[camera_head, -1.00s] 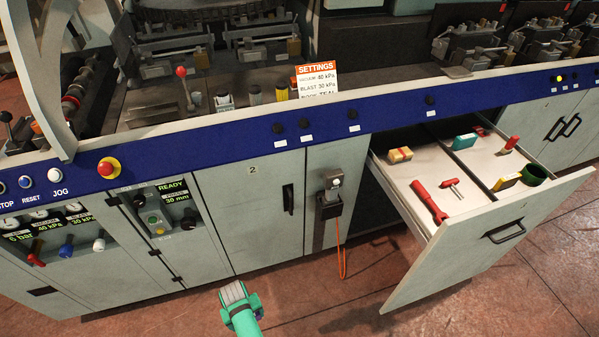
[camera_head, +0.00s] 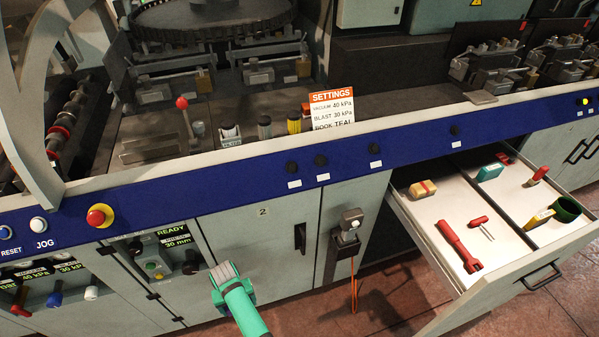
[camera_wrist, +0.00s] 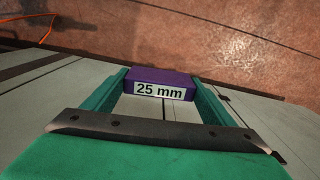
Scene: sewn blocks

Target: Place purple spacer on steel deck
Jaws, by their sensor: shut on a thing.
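The purple spacer (camera_wrist: 160,78), a block with a white "25 mm" label, is between the two green fingers of my gripper (camera_wrist: 160,88) in the wrist view. The fingers are shut on its two ends. In the head view my gripper (camera_head: 222,280) is low in front of the grey cabinet doors, below the blue rail; the spacer cannot be made out there. The steel deck (camera_head: 265,145) lies behind the blue rail, with a red-knobbed lever, small cylinders and a settings card along it.
An open drawer (camera_head: 430,208) juts out at the right, holding a red tool, blocks and a green cup. The blue rail (camera_head: 250,178) with its pale top edge runs in front of the deck. A handset (camera_head: 350,222) with an orange cord hangs on the cabinet. A curved grey frame (camera_head: 40,100) stands at the left.

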